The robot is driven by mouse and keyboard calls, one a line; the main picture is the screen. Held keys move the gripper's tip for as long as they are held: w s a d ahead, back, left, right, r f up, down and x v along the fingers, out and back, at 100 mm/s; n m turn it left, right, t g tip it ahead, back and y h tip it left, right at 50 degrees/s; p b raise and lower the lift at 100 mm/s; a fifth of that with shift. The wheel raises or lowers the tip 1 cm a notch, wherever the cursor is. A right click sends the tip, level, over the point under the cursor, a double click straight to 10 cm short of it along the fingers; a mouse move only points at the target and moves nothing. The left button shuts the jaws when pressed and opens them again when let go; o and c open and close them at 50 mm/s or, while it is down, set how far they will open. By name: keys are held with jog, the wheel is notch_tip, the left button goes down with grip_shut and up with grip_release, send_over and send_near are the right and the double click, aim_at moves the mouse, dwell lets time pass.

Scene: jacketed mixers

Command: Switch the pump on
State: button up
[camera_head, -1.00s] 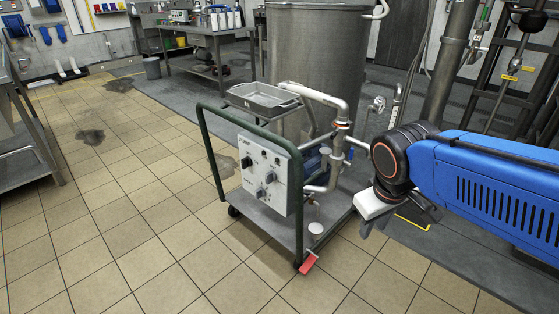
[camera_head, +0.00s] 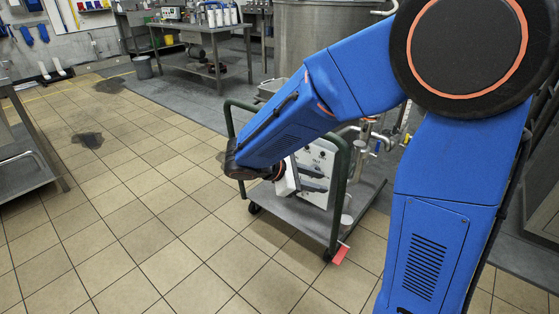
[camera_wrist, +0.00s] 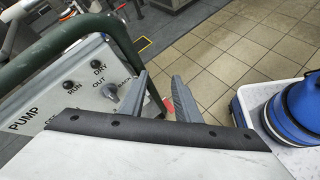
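The pump cart's white control panel (camera_head: 322,158) faces front-left on a wheeled cart, partly hidden behind my arm and fingers in the head view. In the wrist view the panel (camera_wrist: 45,92) shows the words PUMP, RUN, DRY and OUT. A grey knob (camera_wrist: 108,92) sits by OUT, close to my left finger in the picture. Two small dark round fittings show by RUN and DRY. The area beside PUMP is cut off by my gripper's body, so the pump switch's position cannot be seen. My gripper (camera_head: 322,178) is open and empty in front of the panel; its fingers (camera_wrist: 160,82) are apart.
The cart's green handle frame (camera_head: 343,190) rises around the panel, close to my arm. A red pedal (camera_head: 341,255) juts out low at the cart's front. A steel tank (camera_head: 325,45) stands behind.

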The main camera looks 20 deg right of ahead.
jog(key=w+a+f+n+t+h, duration=0.1)
jog(key=w+a+f+n+t, duration=0.1)
jog(key=w+a+n+t, duration=0.3)
jog(key=w+a+f+n+t+h, duration=0.1)
jog(key=w+a+f+n, duration=0.15)
jog(key=a, duration=0.55)
jog(key=w+a+f+n+t+h, duration=0.1)
jog(key=w+a+f+n+t, duration=0.15)
jog(key=w+a, duration=0.3)
jog(key=x, duration=1.6)
jog(key=shift+w+r+n, duration=0.2)
jog(key=shift+r+n, duration=0.1)
jog(key=shift+r, duration=0.25)
jog(key=shift+d+t, duration=0.15)
jog(key=shift+t, duration=0.1)
grip_shut()
